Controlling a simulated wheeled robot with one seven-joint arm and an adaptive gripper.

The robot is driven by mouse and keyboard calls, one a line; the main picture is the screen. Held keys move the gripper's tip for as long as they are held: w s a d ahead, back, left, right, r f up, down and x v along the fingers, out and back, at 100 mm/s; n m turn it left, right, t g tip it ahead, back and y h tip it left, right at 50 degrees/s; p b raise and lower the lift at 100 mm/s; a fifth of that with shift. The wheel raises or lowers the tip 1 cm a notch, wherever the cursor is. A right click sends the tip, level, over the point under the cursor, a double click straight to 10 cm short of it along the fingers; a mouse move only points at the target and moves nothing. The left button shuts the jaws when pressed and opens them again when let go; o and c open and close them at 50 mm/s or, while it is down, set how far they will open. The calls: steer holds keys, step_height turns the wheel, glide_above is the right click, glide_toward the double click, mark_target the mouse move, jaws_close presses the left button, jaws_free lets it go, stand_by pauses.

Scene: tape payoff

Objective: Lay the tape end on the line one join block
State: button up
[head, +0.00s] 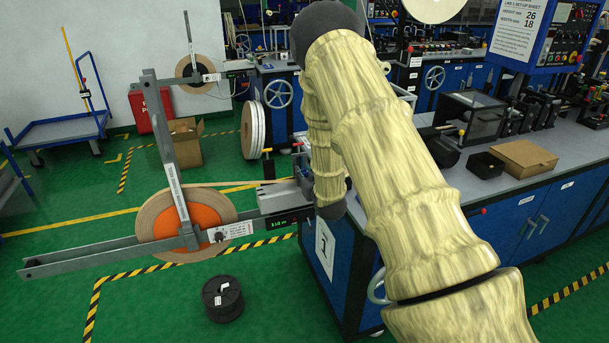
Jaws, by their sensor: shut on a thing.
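The tape (240,184) is a pale, narrow strip. It leaves the top of the large reel (152,222), which has an orange centre, and runs right toward the line one bench. My gripper (301,172) is at the bench's left end, small and partly hidden by my own wrist. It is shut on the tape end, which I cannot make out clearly. A grey block (279,196) sits just below and left of my gripper, beside a dark display with green digits (287,221). I cannot tell whether the tape touches the block.
A grey arm (166,140) stands up over the reel on a long rail (82,258). A black spool (222,298) is on the floor below. A blue cart (60,132) stands at far left.

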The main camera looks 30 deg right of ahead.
steer(key=shift+s, duration=0.15)
steer(key=shift+f+b, duration=0.45)
steer(key=shift+f, duration=0.05)
stand_by(0.8)
steer(key=o, duration=1)
steer(key=shift+s, duration=0.1)
steer(key=v, duration=1.1)
steer(key=shift+s+a, duration=0.2)
steer(key=shift+s, duration=0.15)
